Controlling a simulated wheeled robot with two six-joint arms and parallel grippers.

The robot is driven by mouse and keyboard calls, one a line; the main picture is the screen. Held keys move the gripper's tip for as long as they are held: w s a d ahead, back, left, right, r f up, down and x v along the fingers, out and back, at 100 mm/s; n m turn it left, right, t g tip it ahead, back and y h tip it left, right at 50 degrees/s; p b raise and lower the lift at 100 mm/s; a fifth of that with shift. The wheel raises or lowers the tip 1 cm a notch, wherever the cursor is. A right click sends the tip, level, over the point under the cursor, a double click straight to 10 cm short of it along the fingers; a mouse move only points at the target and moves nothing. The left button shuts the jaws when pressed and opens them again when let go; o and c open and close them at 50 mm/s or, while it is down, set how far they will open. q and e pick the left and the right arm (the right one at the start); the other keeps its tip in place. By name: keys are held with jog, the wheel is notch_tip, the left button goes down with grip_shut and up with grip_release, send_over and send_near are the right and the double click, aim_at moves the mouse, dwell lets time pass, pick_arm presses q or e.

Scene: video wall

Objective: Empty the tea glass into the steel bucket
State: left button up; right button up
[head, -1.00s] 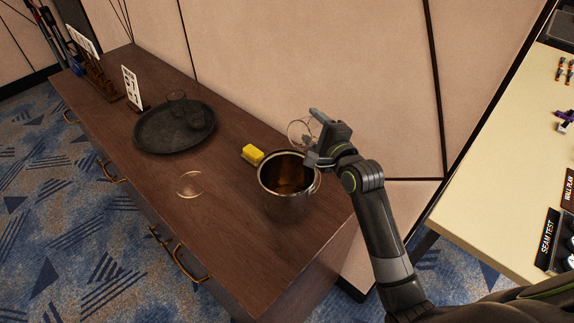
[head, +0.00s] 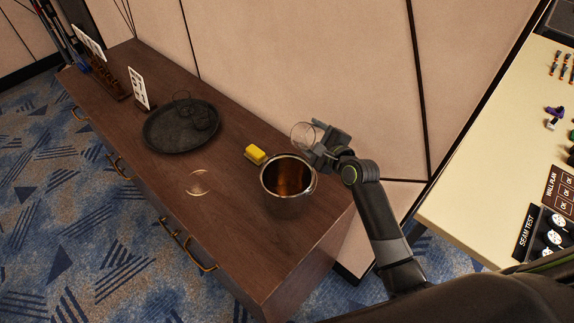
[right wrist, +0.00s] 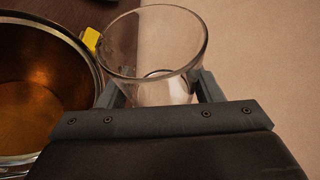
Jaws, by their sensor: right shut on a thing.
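The tea glass (head: 302,135) is clear and looks empty. My right gripper (head: 318,144) is shut on it and holds it above and just behind the right rim of the steel bucket. In the right wrist view the glass (right wrist: 152,45) sits between the two fingers (right wrist: 158,92), its open rim towards the camera. The steel bucket (head: 287,200) stands upright on the brown sideboard, with brownish liquid or reflection inside. In the right wrist view the bucket (right wrist: 88,60) is left of the glass. My left gripper is not in view.
A yellow sponge-like block (head: 255,154) lies behind the bucket. A clear glass saucer (head: 199,182) lies on the sideboard (head: 235,220) to the left. A dark round tray (head: 155,147) holds dark glasses. The wall is close behind. A cream table (head: 480,150) stands at the right.

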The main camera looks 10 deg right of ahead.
jog(key=shift+r+m+p, duration=0.3)
jog(key=shift+r+p, duration=0.15)
jog(key=shift+p, duration=0.35)
jog(key=shift+f+m+g+y+p, duration=0.4)
jog(key=shift+f+m+p, duration=0.05)
jog(key=shift+f+m, duration=0.15)
jog(key=shift+w+d+r+m+g, duration=0.2)
jog(key=shift+w+d+m+g, duration=0.25)
jog(key=shift+m, duration=0.25)
jog(key=shift+w+d+f+m+y, duration=0.15)
jog(key=shift+d+f+m+y, duration=0.25)
jog(key=shift+m+y, duration=0.1)
jog(key=shift+w+d+f+m+g+y+b, duration=0.2)
jog(key=shift+f+m+g+y, duration=0.1)
jog(key=shift+f+m, duration=0.2)
jog(key=shift+w+d+f+m+g+y+b, duration=0.1)
jog(key=shift+d+f+m+g+y, duration=0.15)
jog(key=shift+f+m, duration=0.25)
jog(key=shift+w+d+f+m+g+y+b, duration=0.1)
jog(key=shift+w+d+f+m+g+y, duration=0.1)
jog(key=shift+f+m+y, duration=0.3)
jog(key=shift+f, duration=0.1)
